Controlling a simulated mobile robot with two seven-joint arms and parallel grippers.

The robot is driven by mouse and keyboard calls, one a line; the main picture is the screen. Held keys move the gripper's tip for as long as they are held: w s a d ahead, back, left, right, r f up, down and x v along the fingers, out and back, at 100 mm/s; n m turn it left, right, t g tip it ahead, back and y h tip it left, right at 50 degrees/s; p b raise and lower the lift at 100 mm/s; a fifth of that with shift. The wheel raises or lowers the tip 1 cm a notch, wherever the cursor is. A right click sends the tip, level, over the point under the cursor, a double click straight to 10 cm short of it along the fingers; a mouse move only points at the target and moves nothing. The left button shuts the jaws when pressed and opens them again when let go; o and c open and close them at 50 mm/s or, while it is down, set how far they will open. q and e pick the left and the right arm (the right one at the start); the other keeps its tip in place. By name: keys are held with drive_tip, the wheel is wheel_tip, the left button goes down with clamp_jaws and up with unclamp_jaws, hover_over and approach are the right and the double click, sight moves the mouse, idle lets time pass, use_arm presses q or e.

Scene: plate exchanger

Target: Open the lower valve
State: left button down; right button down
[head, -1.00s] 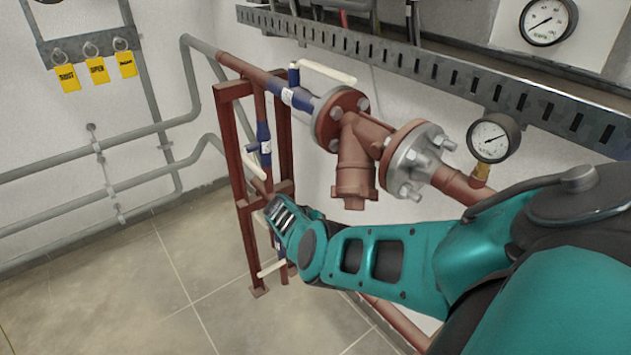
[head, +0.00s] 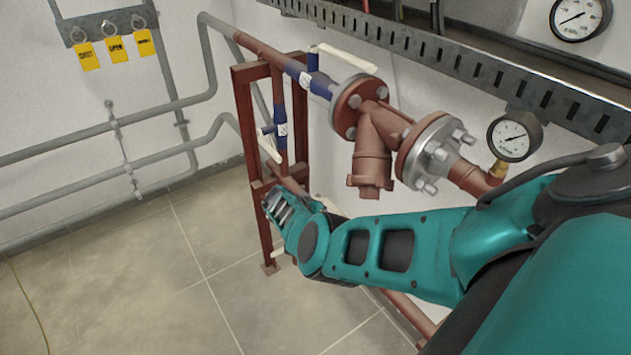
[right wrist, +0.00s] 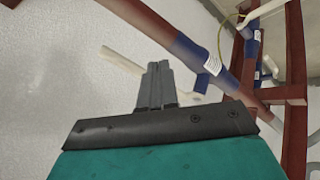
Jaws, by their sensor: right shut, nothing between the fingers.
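My right gripper (head: 274,204) is in front of the red stand in the head view and hides what is behind it. In the right wrist view its fingers (right wrist: 157,68) are together and empty. There, a blue valve body (right wrist: 203,62) sits on a slanting red pipe, apparently the lower valve. A white lever (right wrist: 122,60) lies beyond the fingers, which cover part of it; I cannot tell whether they touch it. My left gripper is not in view.
An upper blue valve with a white lever (head: 347,58) and a vertical blue valve with a white lever (head: 269,148) are above my gripper. A red flanged strainer (head: 372,150) and a gauge (head: 514,137) are near my arm.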

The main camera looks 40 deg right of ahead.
drive_tip(key=s+a+r, duration=0.3)
drive_tip(key=a+r, duration=0.2)
drive_tip(key=r, duration=0.2)
drive_tip(key=shift+s+r+p, duration=0.15)
drive_tip(key=shift+r+p, duration=0.15)
idle(0.4)
